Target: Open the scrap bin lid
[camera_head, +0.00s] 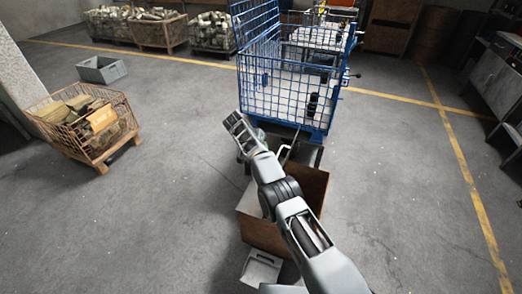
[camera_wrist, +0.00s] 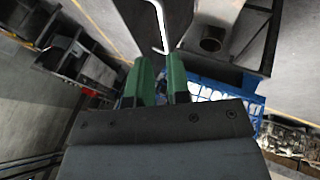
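The brown scrap bin (camera_head: 314,188) stands on the floor in front of me in the head view, partly hidden behind my arm. A dark top part (camera_head: 307,153), which looks like its lid, shows at the far side. A thin pale bent handle (camera_head: 291,146) rises there. In the wrist view the handle (camera_wrist: 161,25) is just beyond the green fingertips of my gripper (camera_wrist: 160,66). The fingers are apart with a narrow gap, and nothing shows between them. The handle's bent end is close to the tips; contact cannot be told. The lid's angle is unclear.
A blue wire cage (camera_head: 285,95) stands right behind the bin. A wire crate of scrap pieces (camera_head: 115,141) and a grey tray (camera_head: 101,69) are at left. Workbenches (camera_head: 497,80) line the right. Floor on both sides of the bin is clear.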

